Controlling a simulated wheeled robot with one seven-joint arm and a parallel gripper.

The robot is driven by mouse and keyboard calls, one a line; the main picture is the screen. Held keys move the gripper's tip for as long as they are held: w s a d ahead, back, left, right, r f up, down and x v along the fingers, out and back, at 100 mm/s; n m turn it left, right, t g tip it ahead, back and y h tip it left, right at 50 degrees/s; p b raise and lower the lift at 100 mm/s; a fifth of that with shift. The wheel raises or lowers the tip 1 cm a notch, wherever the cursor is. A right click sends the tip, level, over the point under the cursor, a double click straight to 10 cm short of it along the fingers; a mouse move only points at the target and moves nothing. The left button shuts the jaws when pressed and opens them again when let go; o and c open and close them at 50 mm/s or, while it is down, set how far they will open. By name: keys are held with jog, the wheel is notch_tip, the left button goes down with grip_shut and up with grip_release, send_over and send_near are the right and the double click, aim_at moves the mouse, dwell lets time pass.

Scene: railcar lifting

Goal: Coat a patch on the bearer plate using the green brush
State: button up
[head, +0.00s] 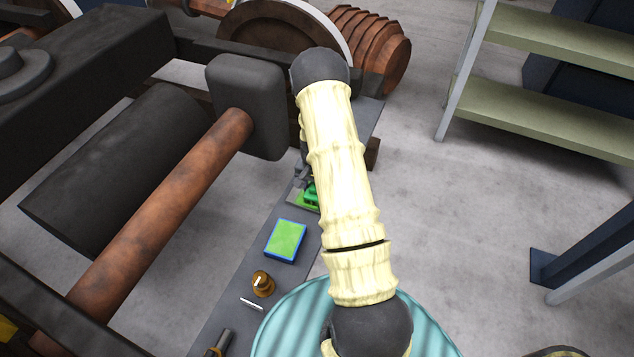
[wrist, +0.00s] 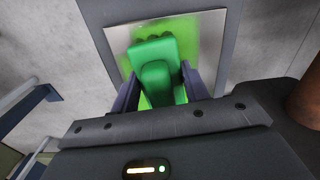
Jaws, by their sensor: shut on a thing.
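My gripper (wrist: 159,80) is shut on the green brush (wrist: 158,62), with one dark finger on each side of it. The brush is over a silver plate, which I take for the bearer plate (wrist: 120,38). Bright green coating covers much of the plate's middle around the brush. Whether the bristles touch the plate is hidden by the brush body. In the head view the green brush (head: 312,195) shows just left of my pale-sleeved arm, which hides most of the gripper and part of the plate (head: 297,204).
A blue-rimmed tray with a green face (head: 285,240), a brass-coloured knob-like piece (head: 263,284), a small white stick (head: 251,304) and a dark-ended tool (head: 220,343) lie on the grey strip (head: 240,265). A rusty axle (head: 160,215) and dark block (head: 247,105) stand close left. Green-topped steps (head: 545,115) are right.

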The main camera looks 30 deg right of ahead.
aim_at(302, 206)
jog(key=shift+s+a, duration=0.65)
jog(key=shift+a, duration=0.15)
jog(key=shift+s+a+p, duration=0.25)
jog(key=shift+s+a, duration=0.3)
jog(key=shift+a, duration=0.2)
jog(key=shift+s+a+p, duration=0.25)
jog(key=shift+s+a, duration=0.3)
jog(key=shift+a, duration=0.15)
jog(key=shift+w, duration=0.1)
jog(key=shift+w+a, duration=0.7)
jog(key=shift+w, duration=0.05)
jog(key=shift+f, duration=0.1)
jog(key=shift+w+d, duration=0.6)
jog(key=shift+d, duration=0.2)
jog(key=shift+w+d, duration=0.6)
jog(key=shift+d, duration=0.15)
